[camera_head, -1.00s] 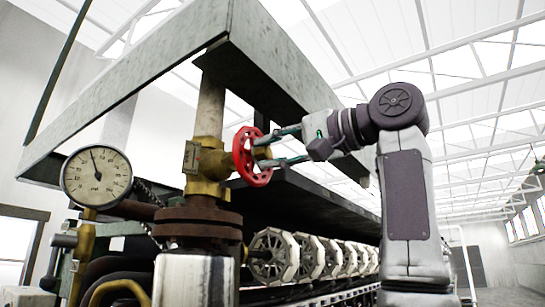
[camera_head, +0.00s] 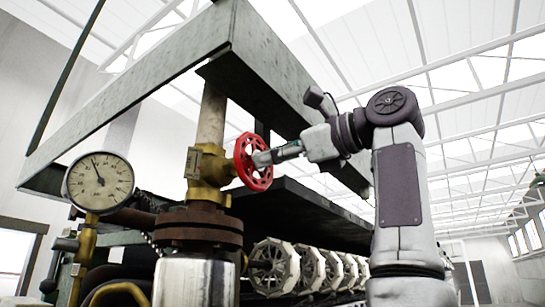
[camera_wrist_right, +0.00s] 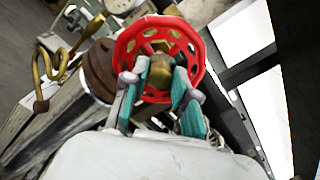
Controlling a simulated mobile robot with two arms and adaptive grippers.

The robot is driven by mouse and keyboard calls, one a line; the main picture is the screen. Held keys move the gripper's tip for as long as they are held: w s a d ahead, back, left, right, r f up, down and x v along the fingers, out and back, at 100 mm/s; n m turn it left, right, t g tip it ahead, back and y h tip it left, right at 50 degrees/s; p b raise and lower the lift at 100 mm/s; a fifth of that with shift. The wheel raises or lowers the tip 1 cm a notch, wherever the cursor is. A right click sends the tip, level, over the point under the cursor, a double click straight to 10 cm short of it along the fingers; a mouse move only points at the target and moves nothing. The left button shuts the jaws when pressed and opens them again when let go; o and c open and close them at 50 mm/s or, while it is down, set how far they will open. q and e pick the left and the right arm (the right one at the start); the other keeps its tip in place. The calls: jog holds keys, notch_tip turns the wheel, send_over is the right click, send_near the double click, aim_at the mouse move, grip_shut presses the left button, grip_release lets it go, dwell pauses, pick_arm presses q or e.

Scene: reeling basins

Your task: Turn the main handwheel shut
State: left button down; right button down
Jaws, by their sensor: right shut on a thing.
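The main handwheel is a red wheel with holes (camera_head: 243,163), mounted on a brass valve (camera_head: 208,168) on a vertical pipe. In the right wrist view the red wheel (camera_wrist_right: 188,37) faces the camera with its brass hub (camera_wrist_right: 160,72) in the middle. My right gripper (camera_head: 268,157) reaches the wheel from the right. In the right wrist view its two teal-padded fingers (camera_wrist_right: 155,88) stand on either side of the brass hub and are shut on it. The fingertips are partly hidden by the wheel in the head view. My left gripper is not in view.
A round pressure gauge (camera_head: 99,183) stands left of the valve. A rusty flange (camera_head: 199,228) sits below it. A grey metal frame (camera_head: 135,90) hangs close above, and a row of octagonal reels (camera_head: 274,266) runs back under it.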

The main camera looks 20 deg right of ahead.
jog(key=c, duration=1)
grip_release()
jog(key=shift+f, duration=0.15)
jog(key=shift+c, duration=0.2)
jog(key=shift+d, duration=0.1)
